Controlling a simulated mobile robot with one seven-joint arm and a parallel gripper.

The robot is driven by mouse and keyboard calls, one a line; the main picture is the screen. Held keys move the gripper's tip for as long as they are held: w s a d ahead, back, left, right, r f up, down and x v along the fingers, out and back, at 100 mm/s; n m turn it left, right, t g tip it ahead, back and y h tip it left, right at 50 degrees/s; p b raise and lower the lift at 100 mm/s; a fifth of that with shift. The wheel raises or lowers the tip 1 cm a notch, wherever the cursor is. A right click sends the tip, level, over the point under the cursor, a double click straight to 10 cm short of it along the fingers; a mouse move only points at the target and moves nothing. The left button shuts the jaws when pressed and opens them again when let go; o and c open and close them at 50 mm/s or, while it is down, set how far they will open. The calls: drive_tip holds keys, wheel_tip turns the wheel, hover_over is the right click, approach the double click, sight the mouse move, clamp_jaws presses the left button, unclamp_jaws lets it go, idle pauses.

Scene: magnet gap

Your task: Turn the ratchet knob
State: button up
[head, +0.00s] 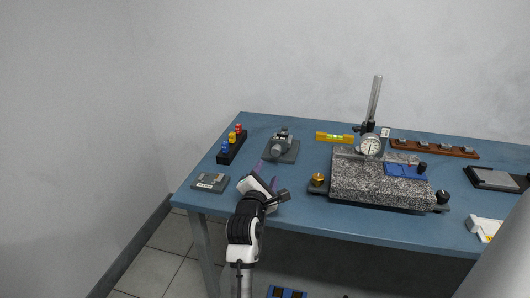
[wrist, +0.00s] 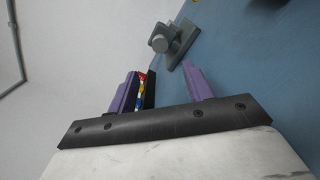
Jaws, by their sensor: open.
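A small grey device with a round grey knob (head: 276,150) stands on the left part of the blue table; it looks like the ratchet knob. In the wrist view the knob (wrist: 159,43) is at the top centre, on its grey base plate (wrist: 183,45). My gripper (head: 268,174) is open and empty, in front of the device near the table's front edge. In the wrist view its purple fingers (wrist: 160,68) are spread, and the knob lies beyond their tips, apart from them.
A black rack (head: 231,148) with blue, yellow and red pieces and a grey block (head: 210,182) are at left. A yellow level (head: 335,137) lies behind. A granite plate (head: 370,180) with a dial gauge (head: 370,145) and brass knob (head: 318,180) stands right.

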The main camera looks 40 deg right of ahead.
sight(275, 153)
drive_tip(key=p+x, duration=0.1)
drive_tip(key=x, duration=1.2)
drive_tip(key=shift+p, duration=0.35)
drive_tip(key=c, duration=1)
drive_tip(key=shift+m, duration=0.4)
drive_tip(key=m, duration=0.3)
drive_tip(key=shift+m+b, duration=0.3)
drive_tip(key=m+b, duration=0.1)
drive_tip(key=m, duration=0.3)
drive_tip(key=shift+m, duration=0.3)
